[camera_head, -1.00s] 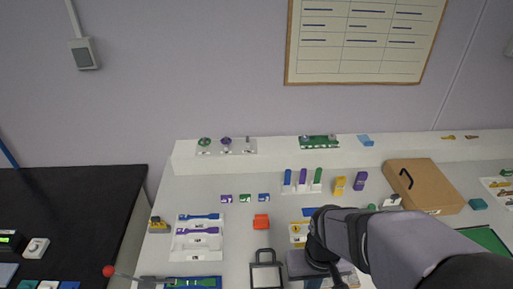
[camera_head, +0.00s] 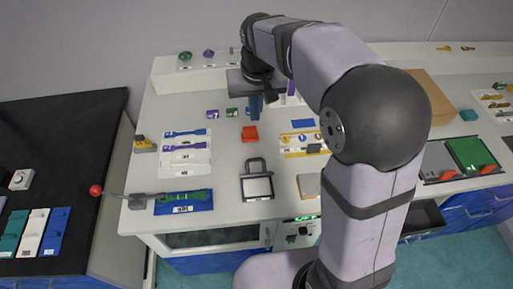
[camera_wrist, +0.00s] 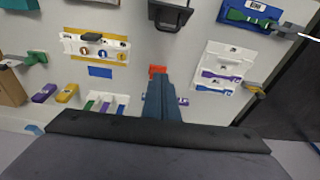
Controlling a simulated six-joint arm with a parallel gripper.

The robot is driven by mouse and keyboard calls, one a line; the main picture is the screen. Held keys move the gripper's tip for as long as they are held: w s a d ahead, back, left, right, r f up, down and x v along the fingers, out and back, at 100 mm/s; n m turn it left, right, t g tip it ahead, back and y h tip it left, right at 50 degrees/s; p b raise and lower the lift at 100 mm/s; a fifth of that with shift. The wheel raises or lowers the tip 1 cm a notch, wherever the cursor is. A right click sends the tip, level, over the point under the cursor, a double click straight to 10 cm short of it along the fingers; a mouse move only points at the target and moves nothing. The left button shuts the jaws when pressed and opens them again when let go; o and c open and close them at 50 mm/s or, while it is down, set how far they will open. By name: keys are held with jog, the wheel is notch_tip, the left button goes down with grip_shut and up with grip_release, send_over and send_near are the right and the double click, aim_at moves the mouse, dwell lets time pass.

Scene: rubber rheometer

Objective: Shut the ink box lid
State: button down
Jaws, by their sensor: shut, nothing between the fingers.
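My gripper (camera_head: 256,106) has its narrow blue fingers pointing down near the back of the white table, behind a small red-orange block (camera_head: 250,133). In the wrist view the shut fingers (camera_wrist: 158,82) overlap the near side of that block; whether they touch it cannot be told. No thing is clearly marked as the ink box. A brown box (camera_head: 430,100) stands at the right, partly hidden by my arm, with its top closed in the earlier view. A black-framed flat case with a handle (camera_head: 257,186) lies at the front middle.
A white tray with blue and purple strips (camera_head: 186,158) is to the left. A yellow-edged tray (camera_head: 300,139) is to the right. A lever with a red ball (camera_head: 96,190) juts over the left edge. A grey unit with a green panel (camera_head: 472,153) is at the far right.

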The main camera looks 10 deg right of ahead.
jog(key=shift+s+d+f+m, duration=0.1)
jog(key=shift+s+f+m, duration=0.15)
jog(key=shift+s+m, duration=0.2)
jog(key=shift+f, duration=0.1)
notch_tip(320, 180, down, 11)
jog(key=s+p, duration=0.2)
jog(key=p, duration=0.2)
jog(key=shift+s+f, duration=0.1)
jog(key=shift+s, duration=0.15)
dwell(0.4)
